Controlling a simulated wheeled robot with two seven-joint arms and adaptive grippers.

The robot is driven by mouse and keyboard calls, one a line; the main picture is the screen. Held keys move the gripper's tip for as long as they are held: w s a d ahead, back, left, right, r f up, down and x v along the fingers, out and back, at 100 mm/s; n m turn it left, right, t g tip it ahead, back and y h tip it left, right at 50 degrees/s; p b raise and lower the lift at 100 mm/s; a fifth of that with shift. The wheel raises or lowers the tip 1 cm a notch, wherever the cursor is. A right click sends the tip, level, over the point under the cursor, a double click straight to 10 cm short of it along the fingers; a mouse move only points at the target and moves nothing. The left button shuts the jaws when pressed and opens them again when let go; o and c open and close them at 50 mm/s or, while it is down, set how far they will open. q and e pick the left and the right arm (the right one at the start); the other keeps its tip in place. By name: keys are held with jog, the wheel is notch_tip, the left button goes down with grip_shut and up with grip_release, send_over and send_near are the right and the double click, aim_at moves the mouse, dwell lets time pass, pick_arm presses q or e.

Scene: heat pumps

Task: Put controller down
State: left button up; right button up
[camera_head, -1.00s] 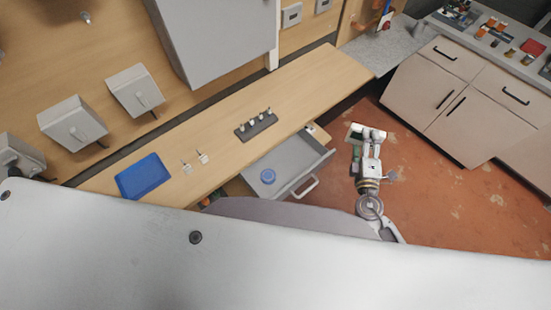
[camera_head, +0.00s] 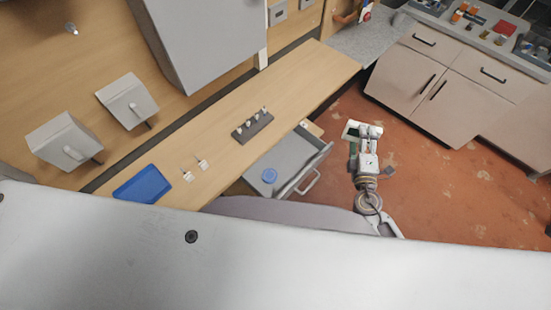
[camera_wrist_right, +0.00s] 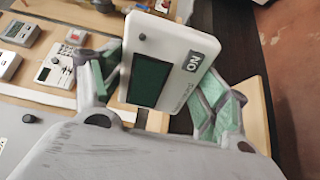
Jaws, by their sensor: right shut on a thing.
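The controller (camera_wrist_right: 165,62) is a white box with a dark green screen and a "NO" label. In the right wrist view it sits between the green-padded fingers of my right gripper (camera_wrist_right: 160,85), which is shut on it. In the head view my right gripper (camera_head: 368,135) is over the red floor, right of the open drawer, with the controller (camera_head: 351,130) showing as a pale piece at its tip. My left gripper is not in view.
The wooden bench (camera_head: 215,140) carries a dark rack (camera_head: 252,126) and a blue tray (camera_head: 142,185). Pale cabinets (camera_head: 455,85) stand at right, below a counter with small items. Red floor lies between.

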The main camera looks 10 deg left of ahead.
jog(key=shift+w+d+r, duration=0.1)
jog(key=shift+w+d, duration=0.05)
jog(key=shift+d, duration=0.05)
